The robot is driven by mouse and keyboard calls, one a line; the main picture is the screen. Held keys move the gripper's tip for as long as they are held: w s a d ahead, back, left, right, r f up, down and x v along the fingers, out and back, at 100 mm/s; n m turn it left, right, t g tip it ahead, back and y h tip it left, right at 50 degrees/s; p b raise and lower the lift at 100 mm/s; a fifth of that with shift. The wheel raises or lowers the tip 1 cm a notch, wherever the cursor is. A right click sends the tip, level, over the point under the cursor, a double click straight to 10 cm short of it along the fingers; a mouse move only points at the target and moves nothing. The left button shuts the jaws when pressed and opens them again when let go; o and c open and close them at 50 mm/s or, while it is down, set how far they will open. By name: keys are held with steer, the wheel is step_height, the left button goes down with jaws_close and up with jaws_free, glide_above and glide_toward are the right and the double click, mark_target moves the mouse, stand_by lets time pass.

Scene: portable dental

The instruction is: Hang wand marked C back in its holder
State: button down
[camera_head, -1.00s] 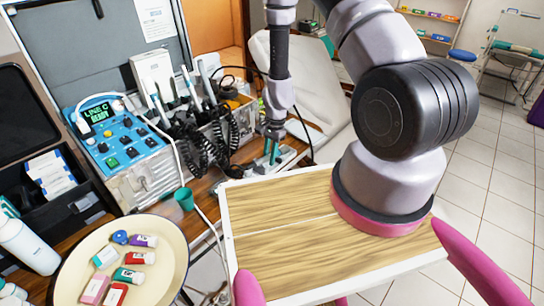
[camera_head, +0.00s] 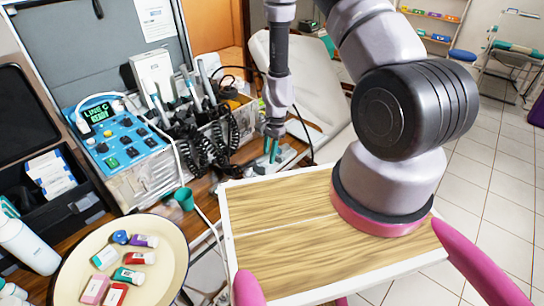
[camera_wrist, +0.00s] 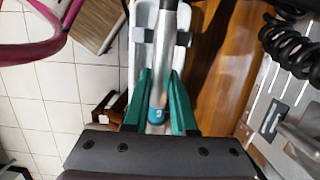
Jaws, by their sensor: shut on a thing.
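My gripper (camera_head: 272,148) is low over a pale tray at the right end of the dental unit. In the wrist view, its green fingers (camera_wrist: 157,105) are shut on a grey wand (camera_wrist: 161,62). The wand has a blue band (camera_wrist: 157,116) with a small pale mark that I cannot read. It lies along the white tray (camera_wrist: 147,50). Several other wands (camera_head: 203,85) stand in the holder row behind the blue control box (camera_head: 115,138), whose screen reads "LINE C READY". I cannot tell which holder place is empty.
Black coiled hoses (camera_head: 215,140) hang in front of the holder row, close to my gripper's left. A pale reclined chair (camera_head: 325,85) is behind my gripper.

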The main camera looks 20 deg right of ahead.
steer(key=shift+s+a+v, duration=0.15)
steer(key=shift+a+v, duration=0.05)
steer(key=shift+v, duration=0.9)
steer(key=shift+s+a+v, duration=0.1)
steer(key=shift+a+v, duration=0.1)
steer(key=shift+v, duration=0.9)
steer(key=shift+s+a+v, duration=0.15)
steer(key=shift+v, duration=0.9)
steer(key=shift+r, duration=0.2)
steer(key=shift+r, duration=0.25)
steer(key=s+a+v, duration=0.1)
steer(key=v, duration=0.6)
steer(key=w+d+r+n+h, duration=0.1)
steer(key=w+d+r+n, duration=0.1)
steer(key=d+n, duration=0.3)
steer(key=w+d+r+n+g+h, duration=0.1)
steer(key=w+d+r+n, duration=0.2)
steer(key=w+d+n, duration=0.2)
steer(key=shift+n, duration=0.6)
